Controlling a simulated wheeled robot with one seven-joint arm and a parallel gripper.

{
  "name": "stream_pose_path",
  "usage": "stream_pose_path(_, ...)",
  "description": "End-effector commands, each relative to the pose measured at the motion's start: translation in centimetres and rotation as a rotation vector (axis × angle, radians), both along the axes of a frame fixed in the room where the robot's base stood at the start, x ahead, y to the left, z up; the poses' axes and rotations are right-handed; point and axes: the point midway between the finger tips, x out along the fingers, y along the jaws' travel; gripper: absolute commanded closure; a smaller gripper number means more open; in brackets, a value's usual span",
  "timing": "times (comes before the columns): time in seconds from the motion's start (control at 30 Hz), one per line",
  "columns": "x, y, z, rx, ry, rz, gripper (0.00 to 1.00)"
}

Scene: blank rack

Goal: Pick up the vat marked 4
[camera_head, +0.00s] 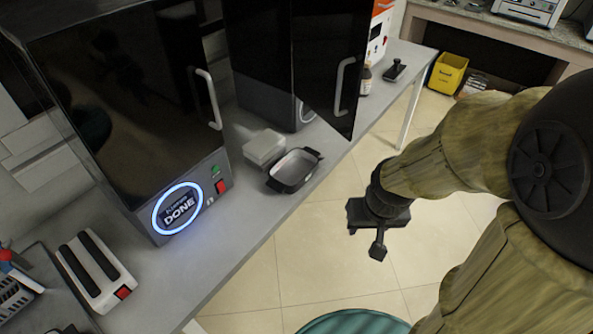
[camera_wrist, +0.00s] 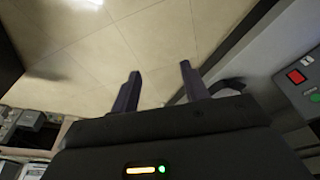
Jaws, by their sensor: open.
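A black-rimmed, shallow vat (camera_head: 294,170) with a grey inside sits on the grey counter, between the two dark machines. No 4 can be read on it or elsewhere. A dark curved piece (camera_wrist: 229,85) shows behind the right finger in the wrist view; I cannot tell whether it is the vat's handle. My gripper (camera_head: 367,236) is open and empty over the floor, right of the counter and apart from the vat. Its two fingers (camera_wrist: 161,86) stand wide apart in the wrist view, with floor between them.
A pale box (camera_head: 264,147) stands beside the vat. The near machine (camera_head: 125,110) shows a lit DONE ring; the far machine's door (camera_head: 325,60) juts over the counter. A white two-slot device (camera_head: 95,268) stands front left.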

Motion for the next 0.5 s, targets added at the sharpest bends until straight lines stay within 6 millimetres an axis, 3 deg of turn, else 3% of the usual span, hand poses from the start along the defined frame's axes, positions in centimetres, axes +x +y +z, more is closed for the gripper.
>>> stream_pose_path(0.17,1.8,-0.8,-0.2,-0.034,-0.041,0.035,0.44)
stream_pose_path(0.33,6.8,-2.7,-0.7,-0.106,-0.167,0.164,0.44)
stream_pose_path(0.5,12.8,-3.1,-1.6,-0.122,-0.335,0.371,0.44)
